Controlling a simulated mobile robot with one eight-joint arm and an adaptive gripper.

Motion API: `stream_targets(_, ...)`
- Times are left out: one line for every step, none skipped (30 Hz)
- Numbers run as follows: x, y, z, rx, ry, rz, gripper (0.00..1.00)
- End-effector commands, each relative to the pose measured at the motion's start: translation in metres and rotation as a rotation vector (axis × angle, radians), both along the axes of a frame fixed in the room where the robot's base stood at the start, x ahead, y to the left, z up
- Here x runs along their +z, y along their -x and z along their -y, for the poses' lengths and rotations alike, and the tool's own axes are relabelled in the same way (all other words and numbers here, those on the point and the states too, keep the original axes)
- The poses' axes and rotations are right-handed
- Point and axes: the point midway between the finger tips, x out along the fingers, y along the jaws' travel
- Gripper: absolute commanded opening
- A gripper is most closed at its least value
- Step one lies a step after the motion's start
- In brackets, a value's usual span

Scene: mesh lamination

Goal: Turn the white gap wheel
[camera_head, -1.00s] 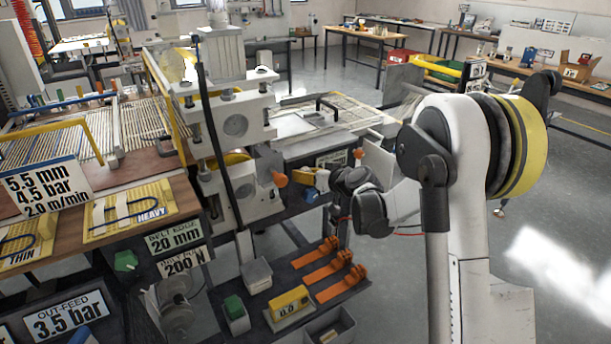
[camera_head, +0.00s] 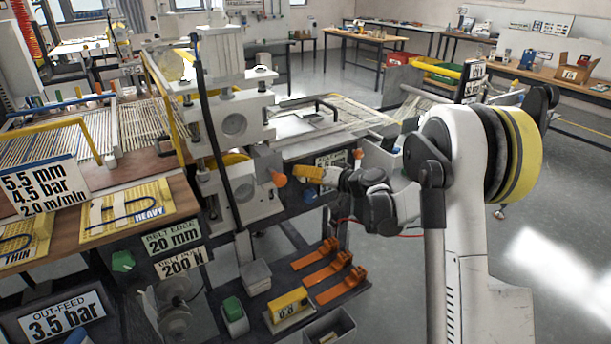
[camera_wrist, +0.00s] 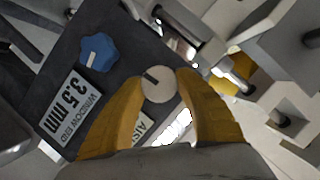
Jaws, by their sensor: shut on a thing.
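The white gap wheel (camera_wrist: 158,87) is a round pale knob with a dark pointer mark, on a dark panel in the wrist view. My gripper (camera_wrist: 162,76) has its two yellow fingers on either side of the wheel, shut on it. In the head view my gripper (camera_head: 309,174) is at the right side of the roller machine, just right of an orange knob. I cannot make out the white wheel in the head view.
A blue knob (camera_wrist: 98,52) sits close by, beside a label reading "3.5 mm" (camera_wrist: 67,112). Metal rods and white machine blocks (camera_wrist: 280,95) stand to the right. In the head view, orange clamps (camera_head: 330,270) lie on a low shelf below.

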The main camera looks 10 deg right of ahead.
Motion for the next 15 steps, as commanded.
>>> stream_targets(0.0005, -0.0005, -0.0004, 0.0, -0.002, 0.001, 0.1)
stream_targets(0.0005, -0.0005, -0.0004, 0.0, -0.002, 0.001, 0.1)
stream_targets(0.0005, -0.0005, -0.0004, 0.0, -0.002, 0.001, 0.1)
stream_targets(0.0005, -0.0005, -0.0004, 0.0, -0.002, 0.001, 0.1)
stream_targets(0.0005, -0.0005, -0.0004, 0.0, -0.001, 0.001, 0.1)
stream_targets(0.0005, -0.0005, -0.0004, 0.0, -0.001, 0.001, 0.1)
stream_targets(0.0005, -0.0005, -0.0004, 0.0, -0.001, 0.001, 0.1)
stream_targets(0.0005, -0.0005, -0.0004, 0.0, -0.001, 0.001, 0.1)
stream_targets(0.0005, -0.0005, -0.0004, 0.0, -0.001, 0.001, 0.49)
stream_targets(0.0005, -0.0005, -0.0004, 0.0, -0.001, 0.001, 0.58)
stream_targets(0.0004, -0.0004, -0.0005, 0.0, -0.001, 0.001, 0.63)
stream_targets(0.0004, -0.0004, -0.0004, 0.0, 0.0, 0.0, 0.63)
stream_targets(0.0002, -0.0004, -0.0003, 0.0, 0.0, 0.0, 0.63)
stream_targets(0.0002, -0.0003, -0.0003, 0.0, 0.001, 0.001, 0.63)
stream_targets(0.0002, -0.0003, -0.0003, 0.0, 0.001, 0.001, 0.63)
